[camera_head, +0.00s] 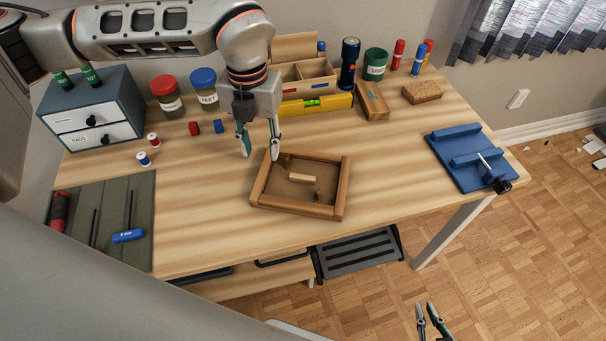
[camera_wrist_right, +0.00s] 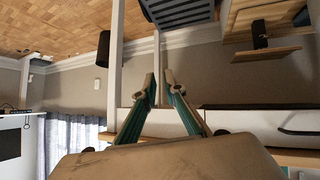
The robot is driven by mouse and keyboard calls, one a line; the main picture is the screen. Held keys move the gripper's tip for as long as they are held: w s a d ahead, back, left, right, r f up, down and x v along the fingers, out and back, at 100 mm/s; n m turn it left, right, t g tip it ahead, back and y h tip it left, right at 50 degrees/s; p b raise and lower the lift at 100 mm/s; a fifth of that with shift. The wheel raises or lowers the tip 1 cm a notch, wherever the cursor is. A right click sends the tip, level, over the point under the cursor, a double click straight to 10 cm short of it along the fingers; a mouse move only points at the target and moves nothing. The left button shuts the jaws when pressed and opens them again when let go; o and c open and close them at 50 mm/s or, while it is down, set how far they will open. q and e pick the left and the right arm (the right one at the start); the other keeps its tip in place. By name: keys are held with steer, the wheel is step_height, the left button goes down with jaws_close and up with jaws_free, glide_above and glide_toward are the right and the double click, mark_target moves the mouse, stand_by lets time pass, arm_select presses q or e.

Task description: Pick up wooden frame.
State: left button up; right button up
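The wooden frame (camera_head: 296,207) is a square, low-walled brown frame lying flat near the middle of the desk. A light wooden block (camera_head: 302,178) and a few small dark pieces lie inside it. My left gripper (camera_head: 260,155) points down at the frame's back left corner, its fingers apart with nothing between them. One finger is beside or above that corner; I cannot tell whether it touches. My right gripper (camera_head: 426,306) is low in front of the desk, away from the frame. In the right wrist view (camera_wrist_right: 160,80) its fingertips are apart and empty.
A yellow level (camera_head: 316,104), a wooden organizer (camera_head: 318,83) and jars stand behind the frame. A grey drawer box (camera_head: 93,108) and green mat (camera_head: 140,195) are left. A blue fixture (camera_head: 468,158) is at right. Bare desk surrounds the frame's left and right.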

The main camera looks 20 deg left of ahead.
mark_target(265, 166)
arm_select(q)
steer(key=f, duration=0.4)
steer(key=f+b, duration=0.1)
steer(key=f, duration=0.1)
steer(key=shift+w+f, duration=0.2)
steer(key=shift+w, duration=0.1)
steer(key=shift+r, duration=0.15)
jaws_close()
